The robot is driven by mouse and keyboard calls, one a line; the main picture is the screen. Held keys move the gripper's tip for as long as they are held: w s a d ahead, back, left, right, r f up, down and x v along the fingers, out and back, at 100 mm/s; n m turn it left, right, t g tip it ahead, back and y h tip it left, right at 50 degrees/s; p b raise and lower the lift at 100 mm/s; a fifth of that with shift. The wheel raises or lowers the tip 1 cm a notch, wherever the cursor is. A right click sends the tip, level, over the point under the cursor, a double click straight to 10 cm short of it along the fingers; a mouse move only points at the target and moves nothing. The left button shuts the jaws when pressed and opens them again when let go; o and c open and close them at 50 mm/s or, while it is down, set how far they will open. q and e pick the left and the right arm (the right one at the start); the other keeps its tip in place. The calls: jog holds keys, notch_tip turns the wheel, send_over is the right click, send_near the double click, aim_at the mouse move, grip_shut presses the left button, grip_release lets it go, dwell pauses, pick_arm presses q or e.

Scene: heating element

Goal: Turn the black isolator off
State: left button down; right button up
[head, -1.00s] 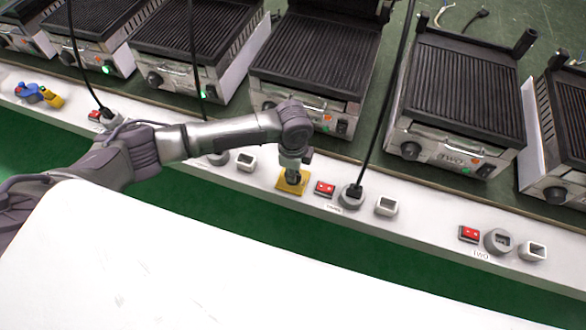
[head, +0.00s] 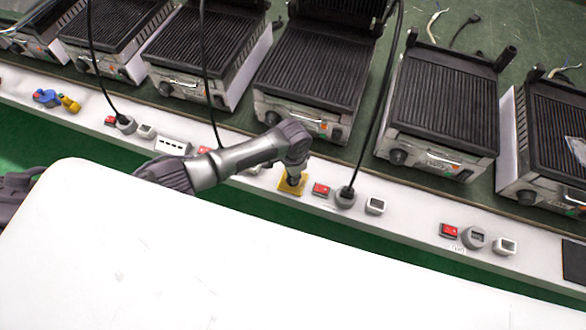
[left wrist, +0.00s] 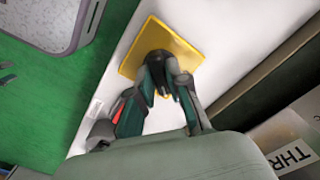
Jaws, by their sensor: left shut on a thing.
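The black isolator is a dark rotary knob (left wrist: 152,66) on a square yellow plate (left wrist: 190,55), set in the white panel. In the head view the yellow plate (head: 291,187) shows at the middle, under the end of my left arm. My left gripper (left wrist: 160,80) is shut on the knob, with its fingers around it. In the head view my left gripper (head: 292,176) points down at the plate and hides most of the knob. The knob's exact angle is hard to tell. My right gripper is in neither view.
A red switch (head: 321,189) and a grey socket (head: 345,197) with a black cable sit just right of the plate. Several contact grills, such as one grill (head: 440,110), stand behind the panel. A white surface (head: 200,260) fills the front.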

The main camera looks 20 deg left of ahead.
pick_arm(q)
jog(key=n+p, duration=0.2)
jog(key=n, duration=0.1)
jog(key=shift+d+r+n, duration=0.1)
jog(key=shift+r+n, duration=0.05)
jog(key=shift+n, duration=0.15)
jog(key=shift+n+p, duration=1.2)
jog(key=shift+n, duration=0.7)
jog(key=shift+w, duration=0.1)
jog(key=c, duration=1.1)
grip_release()
notch_tip(320, 180, up, 12)
jog(key=shift+f, duration=0.1)
